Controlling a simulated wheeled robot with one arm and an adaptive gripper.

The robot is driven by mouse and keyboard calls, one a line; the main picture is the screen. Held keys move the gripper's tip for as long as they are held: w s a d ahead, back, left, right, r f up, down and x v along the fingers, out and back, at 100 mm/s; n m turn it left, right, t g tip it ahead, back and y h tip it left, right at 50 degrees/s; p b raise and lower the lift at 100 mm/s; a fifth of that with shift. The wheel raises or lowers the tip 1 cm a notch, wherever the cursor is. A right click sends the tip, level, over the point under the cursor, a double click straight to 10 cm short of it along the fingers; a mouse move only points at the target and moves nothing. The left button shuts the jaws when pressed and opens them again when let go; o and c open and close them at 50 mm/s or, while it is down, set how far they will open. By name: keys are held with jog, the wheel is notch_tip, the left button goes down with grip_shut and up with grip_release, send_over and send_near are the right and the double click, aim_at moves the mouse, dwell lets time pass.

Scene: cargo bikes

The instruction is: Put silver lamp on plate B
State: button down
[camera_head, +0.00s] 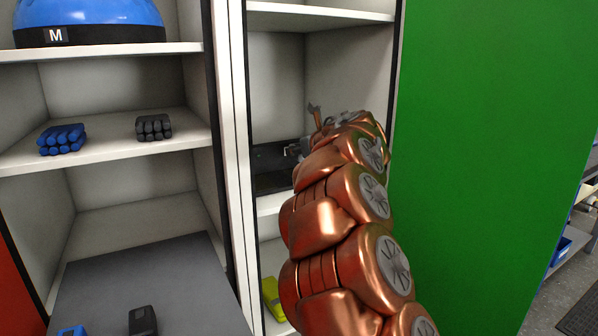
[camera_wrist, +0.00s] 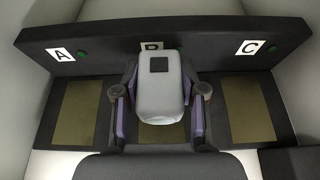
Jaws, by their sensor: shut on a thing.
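In the wrist view, my gripper (camera_wrist: 160,98) is shut on the silver lamp (camera_wrist: 163,100), a pale grey rounded body with a dark square on its upper face. The purple-padded fingers flank its left and right sides. The lamp is in front of the middle station, over plate B (camera_wrist: 158,132), a gold pad mostly hidden by the lamp and gripper. I cannot tell whether the lamp touches the plate. The label B (camera_wrist: 152,46) is partly covered by the lamp. In the head view, my copper arm reaches into the right shelf and hides most of the gripper and lamp.
Gold plate A (camera_wrist: 80,108) lies bare at left and gold plate C (camera_wrist: 245,108) bare at right. A dark panel (camera_wrist: 115,60) stands behind them. Shelf walls close in both sides. In the head view, a green panel (camera_head: 480,150) is at right; a yellow object (camera_head: 272,297) sits below.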

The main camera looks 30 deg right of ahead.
jog(key=shift+f+b, duration=0.7)
jog(key=shift+f, duration=1.45)
jog(key=shift+f, duration=0.25)
jog(key=c, duration=0.7)
grip_release()
jog(key=shift+r, duration=0.1)
jog(key=shift+o, duration=0.2)
jog(key=shift+r, duration=0.25)
jog(key=p+v, duration=0.1)
jog(key=v, duration=1.1)
jog(key=shift+f, duration=0.1)
